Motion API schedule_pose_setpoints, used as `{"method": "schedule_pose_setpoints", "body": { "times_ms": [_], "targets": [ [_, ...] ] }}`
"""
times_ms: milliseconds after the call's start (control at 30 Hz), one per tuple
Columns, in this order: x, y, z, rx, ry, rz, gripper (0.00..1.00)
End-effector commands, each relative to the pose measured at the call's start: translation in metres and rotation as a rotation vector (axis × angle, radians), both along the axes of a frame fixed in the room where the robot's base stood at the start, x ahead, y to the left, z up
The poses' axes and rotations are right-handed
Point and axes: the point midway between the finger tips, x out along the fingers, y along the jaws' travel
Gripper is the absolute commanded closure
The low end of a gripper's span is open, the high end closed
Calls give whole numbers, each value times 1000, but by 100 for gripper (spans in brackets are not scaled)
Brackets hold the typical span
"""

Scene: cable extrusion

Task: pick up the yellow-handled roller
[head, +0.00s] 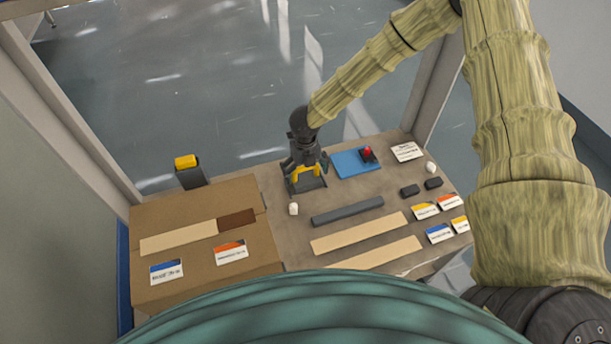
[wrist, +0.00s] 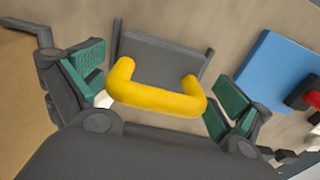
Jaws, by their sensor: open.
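The roller (head: 306,184) stands near the back edge of the table, with a dark grey body and a yellow handle. In the wrist view the yellow handle (wrist: 158,98) is a thick bar with bent ends, in front of the flat grey body (wrist: 160,55). My gripper (head: 306,168) is directly above the roller, pointing down. In the wrist view its green-padded fingers (wrist: 160,85) are spread open, one on each side of the handle. Contact cannot be told.
A blue mat (head: 350,165) with a red-topped black piece (head: 367,154) lies right of the roller. A white cylinder (head: 293,209) stands in front of it, near a dark grey bar (head: 347,211). A large cardboard box (head: 200,271) stands left.

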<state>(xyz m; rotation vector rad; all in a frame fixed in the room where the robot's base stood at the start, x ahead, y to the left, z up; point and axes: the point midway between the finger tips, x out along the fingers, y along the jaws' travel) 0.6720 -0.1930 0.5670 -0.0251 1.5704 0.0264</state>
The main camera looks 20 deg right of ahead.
Motion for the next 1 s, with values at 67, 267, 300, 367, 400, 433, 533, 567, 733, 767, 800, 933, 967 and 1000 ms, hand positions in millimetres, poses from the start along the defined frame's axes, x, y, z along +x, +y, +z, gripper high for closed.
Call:
{"method": "schedule_pose_setpoints", "body": {
  "times_ms": [67, 267, 300, 367, 400, 433, 533, 567, 733, 767, 800, 933, 967, 1000],
  "targets": [
    [-3, 1, -12, -2, 3, 2, 0],
    [-2, 0, -28, 0, 1, 1, 0],
    [-2, 0, -29, 0, 1, 1, 0],
    [-2, 0, -29, 0, 0, 1, 0],
    [-2, 0, -29, 0, 0, 1, 0],
    [-2, 0, -29, 0, 0, 1, 0],
    [-2, 0, -29, 0, 0, 1, 15],
    [-2, 0, -29, 0, 0, 1, 20],
    [-2, 0, -29, 0, 1, 1, 38],
    [-2, 0, -29, 0, 1, 1, 38],
    [-2, 0, -29, 0, 1, 1, 38],
    [-2, 0, -29, 0, 1, 1, 38],
    [-2, 0, -29, 0, 1, 1, 38],
    [-2, 0, -29, 0, 1, 1, 38]
  ]
}}
